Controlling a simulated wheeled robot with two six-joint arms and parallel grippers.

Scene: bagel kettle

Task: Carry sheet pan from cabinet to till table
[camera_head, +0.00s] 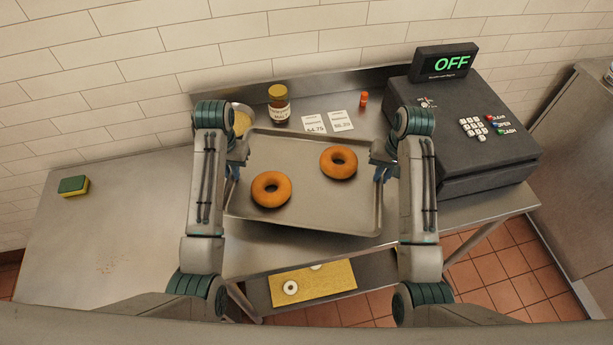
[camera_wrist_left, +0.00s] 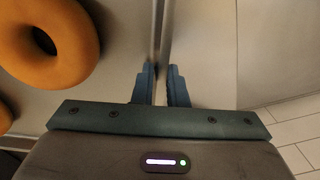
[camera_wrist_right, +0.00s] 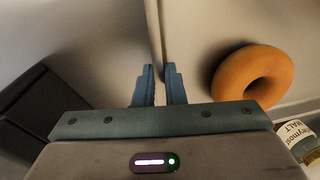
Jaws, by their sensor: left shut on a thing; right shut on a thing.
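The sheet pan (camera_head: 305,208) is a grey metal tray with two bagels on it, one at its left (camera_head: 271,190) and one at its upper right (camera_head: 339,163). It is over the steel till table (camera_head: 480,211); I cannot tell whether it touches the top. My left gripper (camera_head: 236,170) is shut on the pan's left rim, and the rim runs between its fingers in the left wrist view (camera_wrist_left: 161,88). My right gripper (camera_head: 382,172) is shut on the right rim, which shows between its fingers in the right wrist view (camera_wrist_right: 159,88).
The till (camera_head: 455,125) stands right of the pan. Behind the pan are a malt jar (camera_head: 279,105), price cards (camera_head: 327,122), a small orange bottle (camera_head: 363,99) and a bowl (camera_head: 243,120). A sponge (camera_head: 73,186) lies on the left counter (camera_head: 120,225). A board (camera_head: 312,283) lies on a lower shelf.

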